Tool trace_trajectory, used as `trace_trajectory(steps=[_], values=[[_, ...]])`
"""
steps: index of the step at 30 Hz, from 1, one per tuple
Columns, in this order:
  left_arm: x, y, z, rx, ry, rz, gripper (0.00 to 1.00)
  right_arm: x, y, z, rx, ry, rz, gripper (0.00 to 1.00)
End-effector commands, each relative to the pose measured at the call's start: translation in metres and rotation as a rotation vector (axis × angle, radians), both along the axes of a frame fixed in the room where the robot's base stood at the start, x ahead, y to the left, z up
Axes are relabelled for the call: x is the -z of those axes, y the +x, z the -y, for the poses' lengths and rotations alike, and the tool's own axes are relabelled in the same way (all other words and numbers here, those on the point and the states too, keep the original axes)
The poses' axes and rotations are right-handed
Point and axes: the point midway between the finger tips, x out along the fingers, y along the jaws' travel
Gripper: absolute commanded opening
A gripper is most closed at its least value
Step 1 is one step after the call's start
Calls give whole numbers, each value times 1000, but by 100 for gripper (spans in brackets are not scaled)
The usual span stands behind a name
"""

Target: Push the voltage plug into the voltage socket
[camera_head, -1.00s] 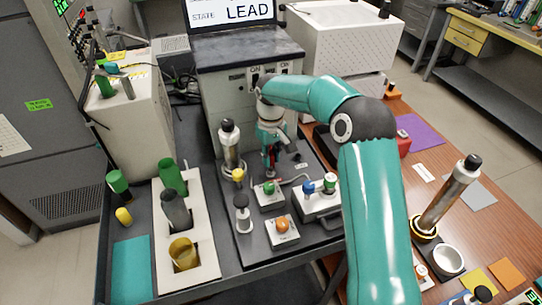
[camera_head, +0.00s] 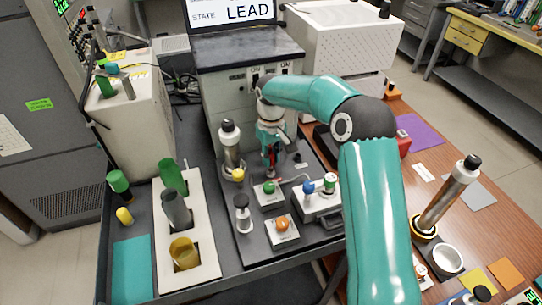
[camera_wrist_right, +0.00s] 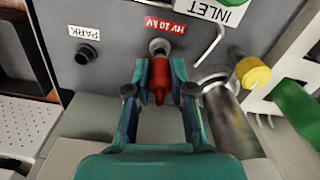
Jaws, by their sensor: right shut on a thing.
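The red voltage plug (camera_wrist_right: 159,82) is between the fingers of my right gripper (camera_wrist_right: 159,92), which is shut on it. In the right wrist view its far end is at the round metal voltage socket (camera_wrist_right: 160,46) under the red "HV 10 kV" label (camera_wrist_right: 165,27). I cannot tell how deep it sits, or whether it only touches. In the head view the right gripper (camera_head: 270,148) is low in front of the grey cabinet, with the red plug (camera_head: 269,160) partly hidden by it. The socket is hidden there. My left gripper is not in view.
A dark "PARK" socket (camera_wrist_right: 86,53) sits on the same panel. A metal cylinder (camera_head: 230,150) with a yellow knob (camera_head: 238,174) stands close beside the gripper. Button boxes with green (camera_head: 269,187) and orange (camera_head: 282,222) knobs lie in front.

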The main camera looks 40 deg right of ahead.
Motion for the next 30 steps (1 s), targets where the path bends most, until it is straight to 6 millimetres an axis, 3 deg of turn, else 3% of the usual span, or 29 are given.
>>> trace_trajectory(steps=[30], values=[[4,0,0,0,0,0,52,8,0,0,0,0,-1,0]])
